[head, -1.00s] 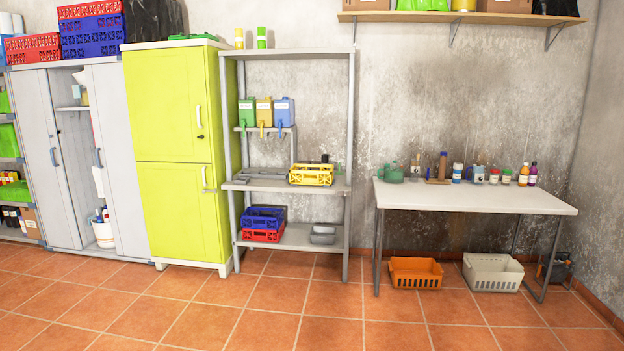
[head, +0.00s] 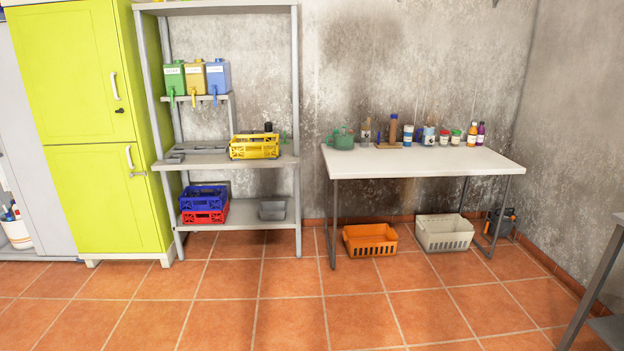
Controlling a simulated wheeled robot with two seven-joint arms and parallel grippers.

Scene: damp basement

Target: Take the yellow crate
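The yellow crate (head: 254,147) stands upright on the middle shelf of the grey metal rack (head: 297,110), near the shelf's right front edge. It is an open lattice crate, and a dark object shows behind its rim. What is inside it cannot be made out. Neither of my grippers is in the head view.
Blue (head: 203,197) and red (head: 205,216) crates are stacked on the low shelf. A lime cabinet (head: 85,130) adjoins the rack's left; a white table (head: 420,163) with bottles stands right. Orange (head: 370,240) and white (head: 444,233) baskets sit beneath it. Tiled floor ahead is clear.

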